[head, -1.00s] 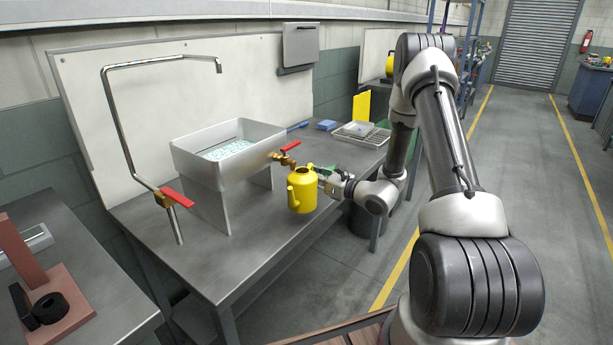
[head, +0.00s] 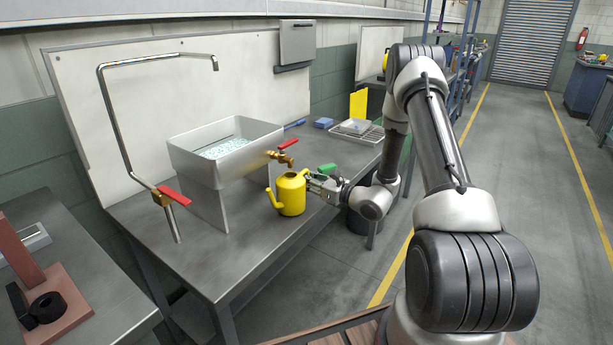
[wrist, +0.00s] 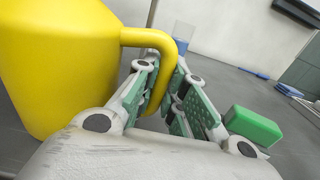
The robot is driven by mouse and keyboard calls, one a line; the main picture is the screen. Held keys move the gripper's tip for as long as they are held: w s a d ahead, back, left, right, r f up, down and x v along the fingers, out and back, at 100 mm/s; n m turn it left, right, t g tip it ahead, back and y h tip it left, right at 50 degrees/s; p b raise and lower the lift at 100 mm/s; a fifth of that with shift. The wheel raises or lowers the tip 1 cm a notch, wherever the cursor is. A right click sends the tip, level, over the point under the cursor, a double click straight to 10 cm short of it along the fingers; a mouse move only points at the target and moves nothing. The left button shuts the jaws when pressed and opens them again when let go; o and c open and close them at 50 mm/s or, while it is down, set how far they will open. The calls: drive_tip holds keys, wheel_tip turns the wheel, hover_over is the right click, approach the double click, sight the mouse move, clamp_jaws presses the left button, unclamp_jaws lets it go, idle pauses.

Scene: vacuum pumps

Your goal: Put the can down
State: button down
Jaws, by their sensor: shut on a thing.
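The can is a yellow watering can (head: 292,194) with a spout pointing left, low at the front edge of the metal bench (head: 255,258). It looks upright, at or just above the bench top; I cannot tell if its base touches. My gripper (head: 315,184) is at its right side, shut on its handle. In the wrist view the can's yellow body (wrist: 55,65) fills the left, and its curved handle (wrist: 172,58) passes between my fingers (wrist: 168,100). The can's base is hidden in the wrist view.
A metal tub (head: 225,160) on a stand has a brass tap with a red lever (head: 288,144) just above the can. A bent pipe with a red-handled valve (head: 174,196) stands left. A green block (wrist: 252,126) lies right of my fingers. The front-left bench top is clear.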

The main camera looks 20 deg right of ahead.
drive_tip(key=shift+f, duration=0.3)
idle(0.4)
drive_tip(key=c, duration=1.4)
unclamp_jaws()
drive_tip(key=shift+c, duration=0.5)
drive_tip(key=c, duration=0.3)
drive_tip(key=shift+s+d, duration=0.1)
drive_tip(key=shift+s+d, duration=0.35)
drive_tip(key=shift+s, duration=0.2)
drive_tip(key=shift+d, duration=0.1)
